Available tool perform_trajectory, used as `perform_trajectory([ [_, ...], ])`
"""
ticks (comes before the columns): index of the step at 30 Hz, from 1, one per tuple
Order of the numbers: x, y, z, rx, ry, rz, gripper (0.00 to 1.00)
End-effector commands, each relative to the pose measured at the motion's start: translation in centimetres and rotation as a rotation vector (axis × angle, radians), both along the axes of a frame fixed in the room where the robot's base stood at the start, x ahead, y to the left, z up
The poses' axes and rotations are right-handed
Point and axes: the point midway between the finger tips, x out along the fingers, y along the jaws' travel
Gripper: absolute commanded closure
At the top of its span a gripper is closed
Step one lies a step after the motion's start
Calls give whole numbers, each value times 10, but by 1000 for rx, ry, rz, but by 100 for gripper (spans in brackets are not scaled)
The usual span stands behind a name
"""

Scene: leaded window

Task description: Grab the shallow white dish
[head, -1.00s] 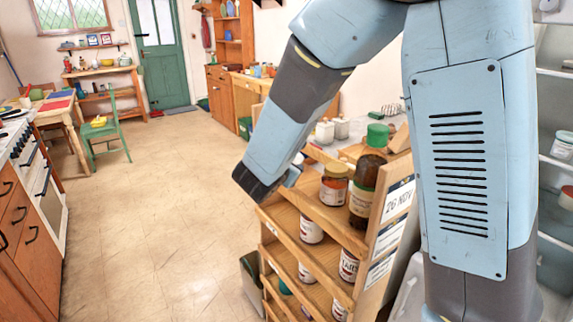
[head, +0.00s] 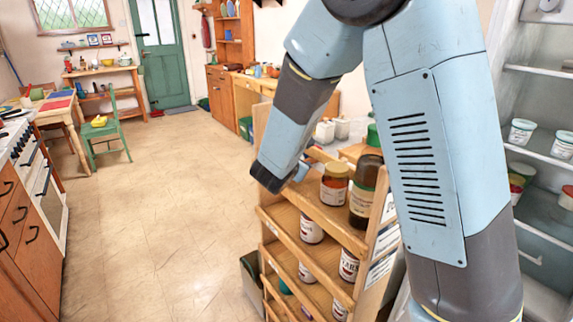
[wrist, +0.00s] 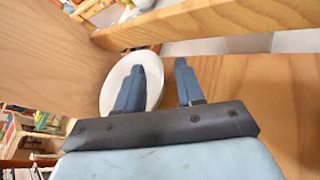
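The shallow white dish (wrist: 108,92) shows in the wrist view, partly hidden behind one finger of my gripper. I cannot make it out in the head view. My gripper (wrist: 160,66) is open and empty, with its two blue fingers apart. The left finger overlaps the middle of the dish, and the right finger is just beyond its right rim. I cannot tell whether either finger touches it. In the head view the end of my arm is at the left side of the wooden shelf rack (head: 290,222), and the fingers are mostly hidden.
A jar with an orange-brown lid (head: 334,184) and a dark bottle (head: 364,190) stand on the rack's upper shelf, close to my arm. More labelled jars stand below. A wooden rail (wrist: 200,22) crosses above the dish in the wrist view. The floor (head: 165,200) to the left is clear.

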Motion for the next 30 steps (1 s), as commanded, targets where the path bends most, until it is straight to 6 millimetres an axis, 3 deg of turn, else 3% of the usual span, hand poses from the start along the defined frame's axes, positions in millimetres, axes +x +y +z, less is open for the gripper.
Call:
perform_trajectory([
  [12,0,0,0,0,0,0,100],
  [30,-4,2,3,0,1,2,100],
])
